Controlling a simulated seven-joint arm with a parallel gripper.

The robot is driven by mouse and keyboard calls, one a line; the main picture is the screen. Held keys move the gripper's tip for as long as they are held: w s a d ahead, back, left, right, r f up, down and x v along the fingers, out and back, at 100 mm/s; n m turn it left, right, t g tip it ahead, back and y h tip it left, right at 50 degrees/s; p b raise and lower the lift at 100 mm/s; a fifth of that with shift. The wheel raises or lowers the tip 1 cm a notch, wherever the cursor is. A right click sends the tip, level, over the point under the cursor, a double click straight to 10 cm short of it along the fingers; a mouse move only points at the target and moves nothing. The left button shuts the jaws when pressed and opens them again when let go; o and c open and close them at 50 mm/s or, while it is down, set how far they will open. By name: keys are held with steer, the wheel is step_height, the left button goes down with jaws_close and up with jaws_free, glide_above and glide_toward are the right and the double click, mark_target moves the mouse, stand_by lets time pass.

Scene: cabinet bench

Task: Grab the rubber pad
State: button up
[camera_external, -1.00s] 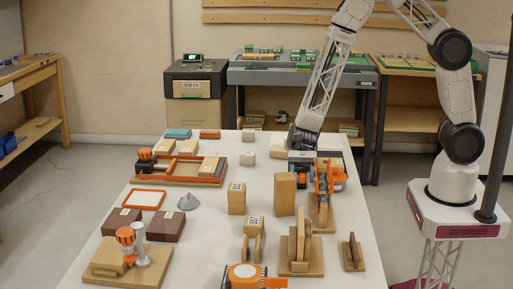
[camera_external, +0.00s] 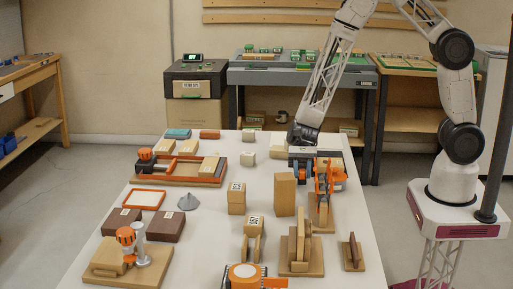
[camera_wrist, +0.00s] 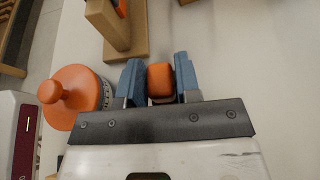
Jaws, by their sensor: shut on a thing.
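A small orange block with rounded edges (camera_wrist: 160,80), which looks like the rubber pad, sits between the two blue-grey fingers of my gripper (camera_wrist: 160,84) in the wrist view. Both fingers press against its sides, so my gripper is shut on it. In the external view my gripper (camera_external: 302,180) points down low at the back right of the white table (camera_external: 205,235). The block is mostly hidden there by the fingers. I cannot tell whether it touches the table.
An orange-knobbed round piece (camera_wrist: 72,97) stands close left of my gripper in the wrist view. A wooden stand (camera_wrist: 125,35) with orange parts is close ahead. A tall wood block (camera_external: 284,194) stands nearby in the external view. The wrist view's right side is clear table.

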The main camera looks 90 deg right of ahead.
mark_target(302, 170)
steer(key=shift+r, duration=4.25)
